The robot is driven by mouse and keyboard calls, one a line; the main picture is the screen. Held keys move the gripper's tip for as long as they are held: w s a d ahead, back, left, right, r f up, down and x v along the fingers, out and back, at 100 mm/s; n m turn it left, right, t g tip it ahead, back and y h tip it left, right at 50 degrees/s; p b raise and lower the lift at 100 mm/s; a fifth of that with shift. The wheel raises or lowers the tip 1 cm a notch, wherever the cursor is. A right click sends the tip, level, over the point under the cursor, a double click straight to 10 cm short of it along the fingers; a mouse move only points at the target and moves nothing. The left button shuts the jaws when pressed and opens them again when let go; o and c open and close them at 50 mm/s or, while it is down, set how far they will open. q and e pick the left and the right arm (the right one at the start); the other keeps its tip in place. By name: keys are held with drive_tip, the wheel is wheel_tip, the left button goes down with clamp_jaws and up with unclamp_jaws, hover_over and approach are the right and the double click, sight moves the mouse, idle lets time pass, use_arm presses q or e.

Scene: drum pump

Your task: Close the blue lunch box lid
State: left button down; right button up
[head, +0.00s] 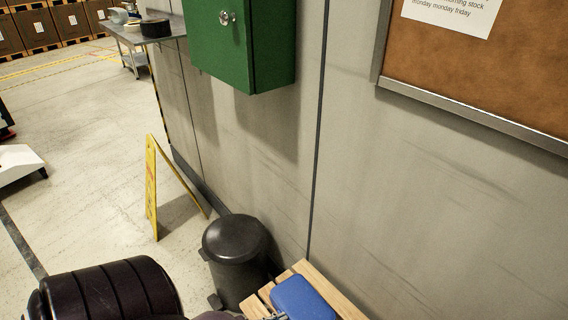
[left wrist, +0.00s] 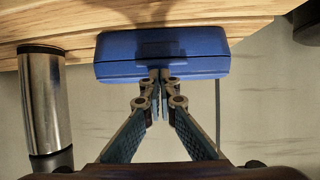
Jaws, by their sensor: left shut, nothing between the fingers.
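The blue lunch box (head: 301,299) sits on a slatted wooden bench (head: 334,290) at the bottom of the head view, partly cut off by the frame edge. In the left wrist view the blue lunch box (left wrist: 205,55) shows its long side with a seam, and the lid looks down flat on the body. My left gripper (left wrist: 161,76) is shut and empty. Its fingertips are at the middle of that long side, by the seam; whether they touch it I cannot tell. My right gripper is in neither view.
A silver cylinder with a black end (left wrist: 45,105) stands beside the box. A dark bin (head: 236,255) is left of the bench, with a yellow folding sign (head: 152,190) beyond it. The wall is close behind, with a green cabinet (head: 245,45) and a cork board (head: 490,70).

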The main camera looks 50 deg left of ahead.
use_arm(q)
drive_tip(key=shift+s+f, duration=0.1)
idle(0.5)
drive_tip(key=v, duration=1.2)
drive_tip(key=shift+f, duration=0.1)
